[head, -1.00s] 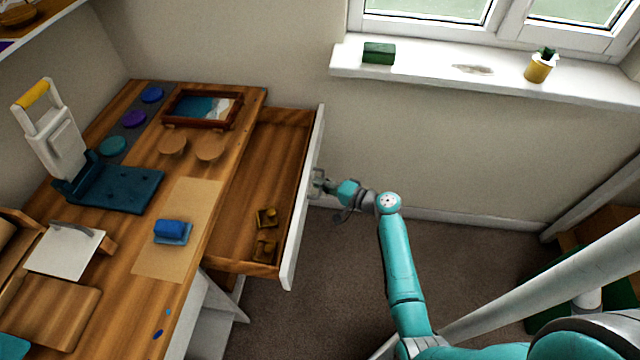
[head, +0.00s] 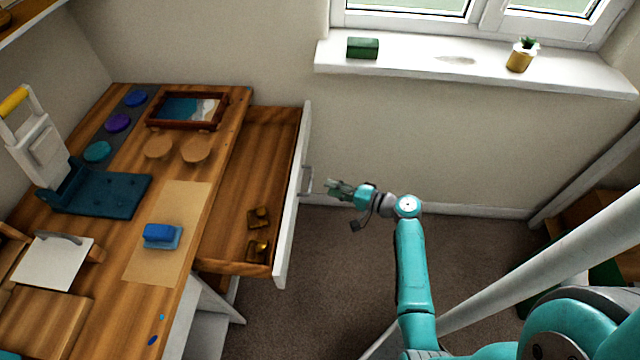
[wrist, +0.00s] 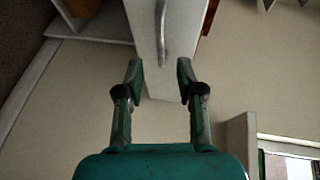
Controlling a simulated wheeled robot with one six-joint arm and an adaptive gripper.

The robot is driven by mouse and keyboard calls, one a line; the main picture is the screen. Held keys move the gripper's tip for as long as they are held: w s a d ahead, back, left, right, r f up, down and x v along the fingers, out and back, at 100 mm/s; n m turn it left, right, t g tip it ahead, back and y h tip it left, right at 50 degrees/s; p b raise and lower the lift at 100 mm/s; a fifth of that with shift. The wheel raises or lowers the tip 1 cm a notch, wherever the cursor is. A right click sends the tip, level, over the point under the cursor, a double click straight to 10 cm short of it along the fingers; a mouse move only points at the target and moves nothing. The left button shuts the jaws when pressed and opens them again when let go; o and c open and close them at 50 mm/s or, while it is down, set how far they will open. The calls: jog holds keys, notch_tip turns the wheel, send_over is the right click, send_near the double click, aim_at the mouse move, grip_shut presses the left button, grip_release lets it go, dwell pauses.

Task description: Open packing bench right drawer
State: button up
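The packing bench's right drawer (head: 243,190) is pulled well out, its wooden inside showing. Its white front panel (head: 293,200) carries a grey bar handle (head: 307,181). Two small brass-coloured pieces (head: 258,232) lie in the drawer near its front end. My gripper (head: 338,188) is just right of the handle, apart from it and empty. In the wrist view my gripper's two fingers (wrist: 160,76) are spread wide, with the handle (wrist: 162,35) beyond the tips and between them.
The bench top (head: 150,200) holds a framed picture (head: 187,110), two round wooden discs, a blue block (head: 160,235) and a dark teal press (head: 100,190). The windowsill (head: 470,72) carries a green box and a small potted plant. Bare carpet lies right of the drawer.

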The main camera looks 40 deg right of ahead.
jog(key=shift+v, duration=1.8)
